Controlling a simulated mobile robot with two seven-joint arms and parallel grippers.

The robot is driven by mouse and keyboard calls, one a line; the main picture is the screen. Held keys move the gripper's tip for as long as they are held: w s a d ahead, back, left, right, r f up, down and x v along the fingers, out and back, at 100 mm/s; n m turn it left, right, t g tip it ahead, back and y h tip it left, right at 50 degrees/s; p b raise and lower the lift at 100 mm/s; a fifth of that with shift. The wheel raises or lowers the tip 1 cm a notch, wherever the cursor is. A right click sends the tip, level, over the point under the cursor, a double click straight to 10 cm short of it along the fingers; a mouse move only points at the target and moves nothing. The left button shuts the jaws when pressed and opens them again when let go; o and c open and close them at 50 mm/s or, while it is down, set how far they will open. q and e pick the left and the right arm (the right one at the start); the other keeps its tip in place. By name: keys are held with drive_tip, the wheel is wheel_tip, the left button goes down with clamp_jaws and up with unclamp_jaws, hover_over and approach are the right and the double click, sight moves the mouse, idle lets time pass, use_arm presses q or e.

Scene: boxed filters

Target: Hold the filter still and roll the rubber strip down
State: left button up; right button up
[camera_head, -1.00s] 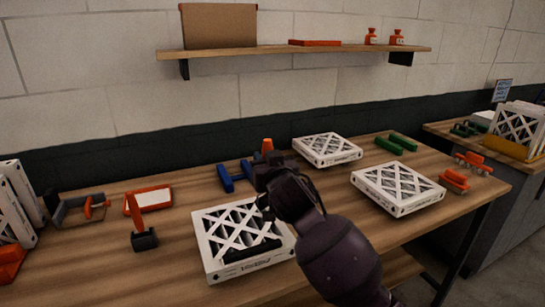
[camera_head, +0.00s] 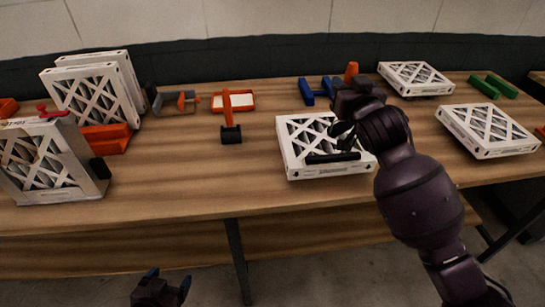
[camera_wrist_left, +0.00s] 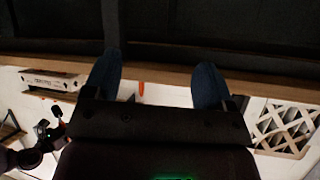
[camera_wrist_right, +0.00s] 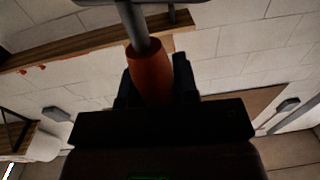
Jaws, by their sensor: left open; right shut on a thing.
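A white-framed filter (camera_head: 325,172) with a lattice face lies flat on the wooden table. A black bar (camera_head: 333,157) lies along its near edge; I cannot tell whether it is the rubber strip or a roller. My right gripper (camera_head: 352,92) is above the filter's far side, its arm covering the right part. In the right wrist view it is shut on an orange handle (camera_wrist_right: 150,75) with a grey shaft. My left gripper (camera_head: 163,285) is open and empty, low in front of the table; its spread fingers show in the left wrist view (camera_wrist_left: 156,80).
An orange-handled tool with a black head (camera_head: 231,135) and an orange-rimmed tray (camera_head: 246,100) lie left of the filter. Upright filters (camera_head: 125,72) and a grey-framed filter (camera_head: 62,190) stand further left. Flat filters (camera_head: 487,148) lie to the right. The front middle table is clear.

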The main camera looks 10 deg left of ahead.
use_arm(q)
drive_tip(key=w+r+m+t+h, duration=0.3)
drive_tip(key=w+r+m+t, duration=0.35)
drive_tip(key=w+r, duration=1.1)
drive_tip(key=m+g+h, duration=0.4)
drive_tip(key=m+h, duration=0.4)
drive_tip(key=m, duration=0.9)
approach(285, 159)
drive_tip(key=shift+s+a+r+n, duration=0.15)
drive_tip(key=shift+s+a, duration=0.1)
drive_tip(key=shift+a, duration=0.25)
drive_tip(key=shift+s+a+r+n, duration=0.1)
drive_tip(key=shift+s+a, duration=0.1)
drive_tip(key=shift+a, duration=0.3)
drive_tip(key=shift+w+d+f+m, duration=0.1)
drive_tip(key=shift+d+f+m, duration=0.3)
drive_tip(key=shift+m, duration=0.2)
drive_tip(key=x, duration=1.1)
drive_tip(key=shift+w+d, duration=0.25)
drive_tip(key=shift+d, duration=0.05)
drive_tip(key=c, duration=1)
drive_tip(key=shift+c, duration=0.2)
